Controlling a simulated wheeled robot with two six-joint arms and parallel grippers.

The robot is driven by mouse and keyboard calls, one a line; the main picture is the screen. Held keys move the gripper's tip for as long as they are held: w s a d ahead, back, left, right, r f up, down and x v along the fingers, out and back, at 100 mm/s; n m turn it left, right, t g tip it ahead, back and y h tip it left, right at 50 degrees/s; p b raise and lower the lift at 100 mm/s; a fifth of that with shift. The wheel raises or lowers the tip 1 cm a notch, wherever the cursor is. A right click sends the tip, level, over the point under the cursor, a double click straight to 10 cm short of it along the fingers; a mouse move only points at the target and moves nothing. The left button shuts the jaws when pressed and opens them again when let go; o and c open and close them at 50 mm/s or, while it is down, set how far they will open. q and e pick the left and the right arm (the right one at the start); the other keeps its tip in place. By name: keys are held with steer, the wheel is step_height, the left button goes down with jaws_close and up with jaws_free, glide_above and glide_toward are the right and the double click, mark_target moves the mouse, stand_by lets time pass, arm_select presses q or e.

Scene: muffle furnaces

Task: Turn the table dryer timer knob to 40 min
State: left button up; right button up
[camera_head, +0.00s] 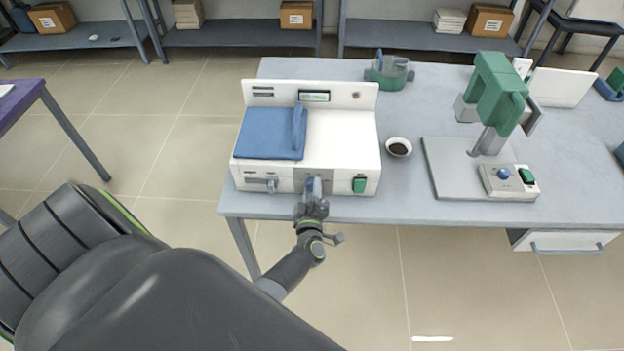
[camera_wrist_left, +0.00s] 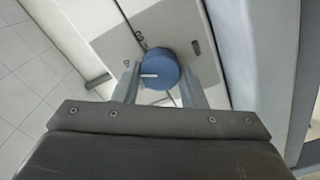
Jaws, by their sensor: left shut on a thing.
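The table dryer (camera_head: 340,145) is a white box with a blue lid (camera_head: 265,135) on the table. Its front face carries a grey panel where the timer knob sits. In the left wrist view the timer knob (camera_wrist_left: 158,70) is a blue round knob with a white pointer line, which points to the left in that picture. My left gripper (camera_head: 313,190) is at the front of the dryer and covers most of the knob in the head view. In the left wrist view its fingers (camera_wrist_left: 160,85) are shut on the knob, one on each side. The dial marks are too small to read surely. My right gripper is not in view.
A green switch (camera_head: 359,185) and a grey lever (camera_head: 260,183) flank the panel. A small dark-filled bowl (camera_head: 398,147) stands right of the dryer. A green-and-grey stand device (camera_head: 497,95) is farther right.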

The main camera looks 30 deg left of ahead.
arm_select(q)
steer(key=o, duration=1)
steer(key=shift+s+d+f, duration=0.1)
